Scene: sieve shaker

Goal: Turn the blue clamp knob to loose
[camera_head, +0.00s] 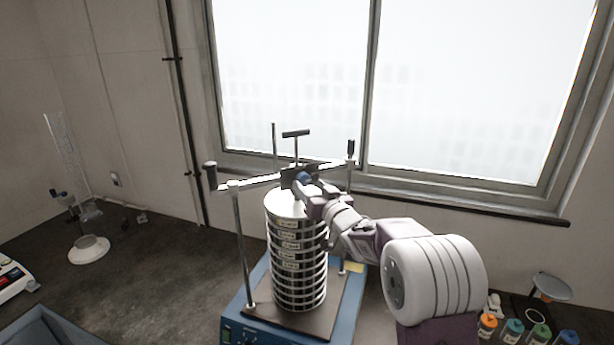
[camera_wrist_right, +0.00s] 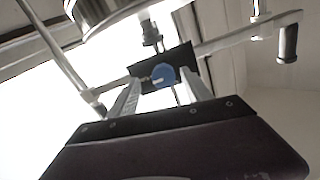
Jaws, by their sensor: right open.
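The blue clamp knob (camera_head: 304,177) sits on a dark block in the middle of the clamp bar (camera_head: 258,182), above the sieve stack (camera_head: 296,260). My right gripper (camera_head: 311,186) reaches it from the right and covers part of it. In the right wrist view the knob (camera_wrist_right: 163,76) shows a pale mark on its face, against the dark block (camera_wrist_right: 180,62). The two fingers of my right gripper (camera_wrist_right: 161,85) are open, one on each side of the knob. I cannot tell whether they touch it. My left gripper is not in view.
The sieve stack stands on a blue shaker base (camera_head: 240,325) between upright rods (camera_head: 241,245). Dark handles (camera_head: 210,174) stand at the bar's ends, and a T-handle (camera_head: 296,134) rises behind. Several small bottles (camera_head: 512,330) are at the right; a glass cylinder (camera_head: 62,150) is at the left.

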